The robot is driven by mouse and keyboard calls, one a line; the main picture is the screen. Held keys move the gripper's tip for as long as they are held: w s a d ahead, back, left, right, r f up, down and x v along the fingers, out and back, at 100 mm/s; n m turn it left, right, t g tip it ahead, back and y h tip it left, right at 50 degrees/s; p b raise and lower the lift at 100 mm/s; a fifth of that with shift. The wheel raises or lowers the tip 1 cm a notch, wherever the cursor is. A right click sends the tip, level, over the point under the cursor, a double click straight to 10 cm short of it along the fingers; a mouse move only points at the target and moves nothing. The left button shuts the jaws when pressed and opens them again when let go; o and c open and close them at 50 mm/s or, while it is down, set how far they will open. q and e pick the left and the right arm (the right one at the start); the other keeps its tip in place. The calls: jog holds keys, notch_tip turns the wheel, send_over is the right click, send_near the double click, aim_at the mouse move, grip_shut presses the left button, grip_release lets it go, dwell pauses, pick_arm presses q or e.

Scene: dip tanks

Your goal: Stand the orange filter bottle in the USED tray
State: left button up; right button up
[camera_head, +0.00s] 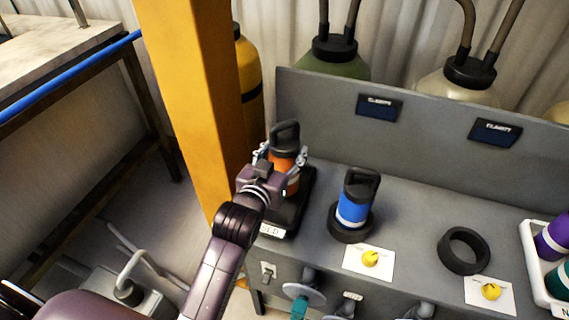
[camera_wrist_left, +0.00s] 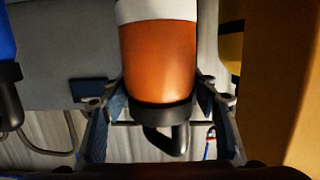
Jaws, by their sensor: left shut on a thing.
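The orange filter bottle (camera_head: 291,181) has a black cap with a loop handle and a white band, and looks upright. My left gripper (camera_head: 282,155) is shut on it, with a finger on each side near the cap. In the left wrist view the orange bottle (camera_wrist_left: 158,60) appears cap-down between the fingers of my left gripper (camera_wrist_left: 160,101). The bottle is at a black tray (camera_head: 305,195) at the bench's left end; its white label (camera_head: 271,231) is partly hidden by my arm. Whether the bottle's base touches the tray is hidden. My right gripper is not in view.
A blue bottle (camera_head: 353,209) stands in a black ring holder right of the tray. An empty black ring (camera_head: 463,250) lies further right. A white tray (camera_head: 533,262) holds purple and teal bottles. A yellow post (camera_head: 190,80) stands close left of my gripper.

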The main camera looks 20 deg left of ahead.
pick_arm(q)
notch_tip(320, 180, down, 4)
jog(key=shift+f, duration=0.1)
jog(key=o, duration=1.7)
jog(key=shift+s, duration=0.1)
jog(key=shift+s, duration=0.25)
jog(key=shift+s+a+r+b, duration=0.1)
jog(key=shift+s+r+b, duration=0.25)
jog(key=shift+s, duration=1.5)
jog(key=shift+s+a+r+b, duration=0.15)
jog(key=shift+s+r, duration=0.3)
jog(key=shift+s, duration=1.45)
jog(key=shift+s+d+r+b, duration=0.1)
jog(key=shift+s+r+b, duration=0.25)
jog(key=shift+s, duration=1.5)
